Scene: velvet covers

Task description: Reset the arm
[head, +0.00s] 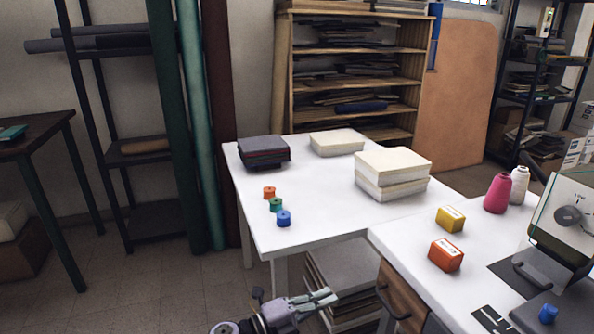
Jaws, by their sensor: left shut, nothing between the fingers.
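My left gripper (328,298) shows at the bottom middle of the head view, in front of the white table (325,205) and lower than its top. Its fingers point to the right and are shut, with nothing between them. It is apart from the things on the tables. My right gripper is not in view.
The white table bears dark folded cloths (264,151), cream blocks (392,172) and small spools (276,204). The right table holds a yellow box (450,219), an orange box (446,255), a pink cone (497,193) and a machine (562,235).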

